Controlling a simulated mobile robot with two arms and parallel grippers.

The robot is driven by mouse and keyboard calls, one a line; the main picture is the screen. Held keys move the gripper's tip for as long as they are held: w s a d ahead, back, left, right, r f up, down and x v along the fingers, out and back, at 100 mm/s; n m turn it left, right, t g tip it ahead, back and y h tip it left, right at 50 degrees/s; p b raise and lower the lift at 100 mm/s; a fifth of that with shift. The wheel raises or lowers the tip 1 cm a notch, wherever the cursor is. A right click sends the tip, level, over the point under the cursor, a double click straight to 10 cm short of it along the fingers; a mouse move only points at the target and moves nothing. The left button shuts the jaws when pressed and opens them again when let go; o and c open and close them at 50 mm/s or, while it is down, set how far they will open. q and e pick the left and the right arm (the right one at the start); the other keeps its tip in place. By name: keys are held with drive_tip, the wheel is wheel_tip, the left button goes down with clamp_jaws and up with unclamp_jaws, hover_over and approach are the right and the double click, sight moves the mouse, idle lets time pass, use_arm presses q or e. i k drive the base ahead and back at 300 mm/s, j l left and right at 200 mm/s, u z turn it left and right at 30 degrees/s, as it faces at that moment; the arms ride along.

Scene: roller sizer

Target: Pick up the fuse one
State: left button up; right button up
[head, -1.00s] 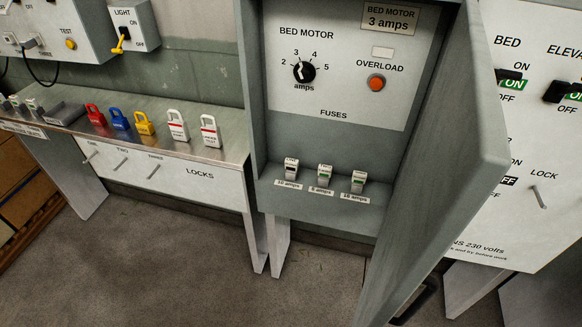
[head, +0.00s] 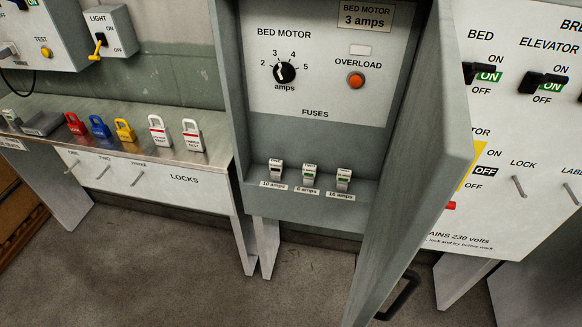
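Three small white fuses stand upright in a row on the floor of the open grey bed motor cabinet (head: 243,105). The left fuse (head: 276,169), with a dark window and a 10 amps label before it, seems to be fuse one; its top lettering is too small to read surely. The middle fuse (head: 309,175) and right fuse (head: 343,179) have green windows; their labels look like 6 and 16 amps. Neither of my grippers is in view, and nothing touches the fuses.
The cabinet door (head: 415,165) stands open on the right, jutting toward me, with a black handle (head: 400,297) low down. At left, a bench (head: 205,163) holds several padlocks. A switch panel (head: 520,185) is at right. The floor in front is clear.

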sight(275, 166)
drive_tip(key=j+z, duration=0.2)
drive_tip(key=z, duration=0.25)
drive_tip(key=j+z, duration=0.25)
drive_tip(key=z, duration=0.25)
drive_tip(key=k+j+z, duration=0.15)
drive_tip(key=z, duration=0.3)
drive_tip(key=j, duration=0.25)
drive_tip(key=k+j, duration=0.1)
drive_tip(key=j, duration=0.2)
drive_tip(key=i, duration=0.2)
